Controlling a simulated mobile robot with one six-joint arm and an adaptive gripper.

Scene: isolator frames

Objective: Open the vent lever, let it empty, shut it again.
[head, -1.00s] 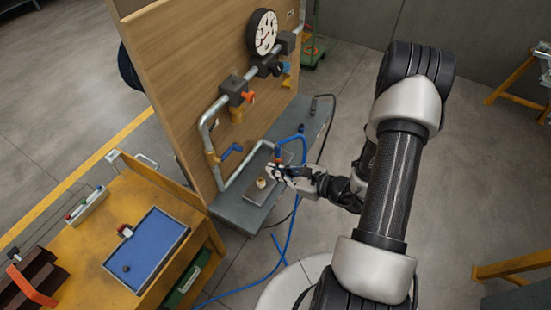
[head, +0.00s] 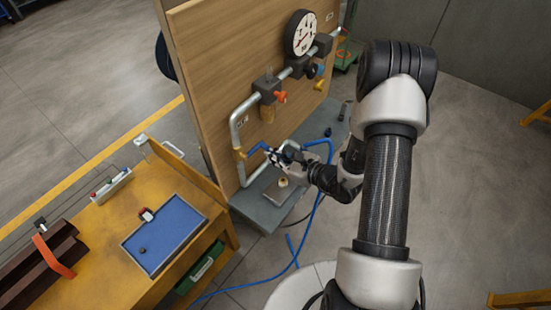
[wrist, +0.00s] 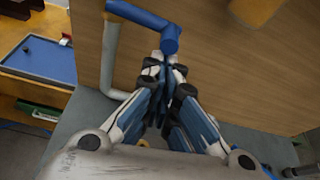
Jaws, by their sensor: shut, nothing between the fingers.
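A blue lever (head: 257,147) sits on the lower bend of the grey pipe on the wooden panel. In the wrist view the blue lever (wrist: 140,14) runs across the top, its rounded end (wrist: 171,40) just beyond my fingertips. My gripper (head: 271,154) is at the lever's free end; its fingertips (wrist: 165,62) are together with nothing between them. I cannot tell whether they touch the lever. A round white gauge (head: 303,33) is at the panel's top; its reading is too small to tell.
A red-orange handle (head: 281,97) and a yellow handle (head: 320,85) are higher on the pipework. A grey base (head: 262,215) with a blue hose (head: 318,200) lies below. A yellow bench (head: 105,225) with a blue tray (head: 133,243) stands at left.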

